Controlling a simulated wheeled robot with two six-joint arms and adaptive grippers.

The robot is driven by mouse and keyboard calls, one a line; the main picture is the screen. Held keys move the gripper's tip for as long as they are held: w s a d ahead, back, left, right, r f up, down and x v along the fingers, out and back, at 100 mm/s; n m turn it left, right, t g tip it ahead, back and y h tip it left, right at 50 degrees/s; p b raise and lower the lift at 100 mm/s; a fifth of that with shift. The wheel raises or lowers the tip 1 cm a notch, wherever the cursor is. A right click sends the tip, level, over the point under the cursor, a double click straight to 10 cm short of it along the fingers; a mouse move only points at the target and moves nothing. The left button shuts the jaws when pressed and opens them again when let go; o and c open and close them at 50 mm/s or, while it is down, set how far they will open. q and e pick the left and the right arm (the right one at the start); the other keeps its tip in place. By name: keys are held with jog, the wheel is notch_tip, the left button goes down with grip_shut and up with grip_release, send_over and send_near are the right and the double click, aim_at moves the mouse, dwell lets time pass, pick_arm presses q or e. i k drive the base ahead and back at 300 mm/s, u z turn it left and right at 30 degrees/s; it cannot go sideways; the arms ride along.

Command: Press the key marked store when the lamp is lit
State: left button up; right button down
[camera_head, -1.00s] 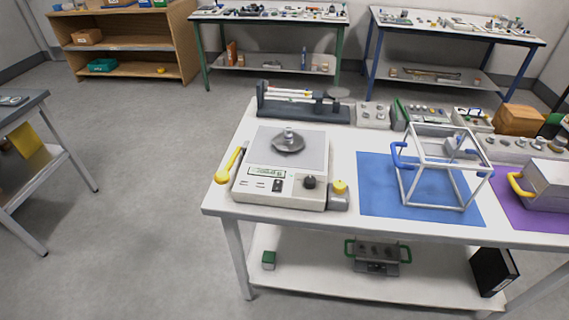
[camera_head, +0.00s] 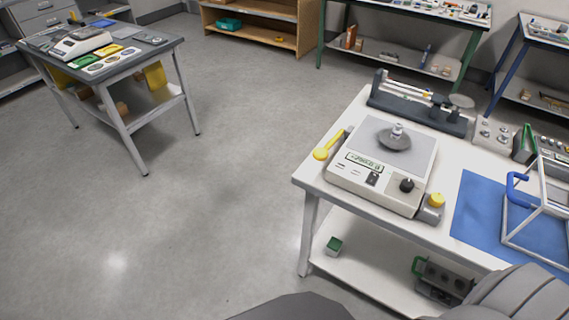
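A cream weighing scale (camera_head: 377,194) stands on the left end of the white table (camera_head: 312,179). A round metal pan with a small weight (camera_head: 397,131) sits on its top. Its front panel has a small display (camera_head: 364,162), a few small keys (camera_head: 354,172), a black knob (camera_head: 406,185) and a yellow knob (camera_head: 437,200) at the right corner. The key marks are too small to read, and I cannot make out a lit lamp. A second scale (camera_head: 80,40) stands on the grey table (camera_head: 118,64) at the upper left. Neither of my grippers is in view.
A yellow-handled lever (camera_head: 327,146) sticks out left of the near scale. A beam balance (camera_head: 417,106) stands behind it. A blue mat (camera_head: 478,211) with a white frame (camera_head: 516,238) lies to its right. Open floor (camera_head: 200,210) separates the two tables.

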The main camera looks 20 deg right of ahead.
aim_at(354, 172)
jog(key=u, duration=0.45)
jog(key=i, duration=2.3)
jog(key=z, duration=2.9)
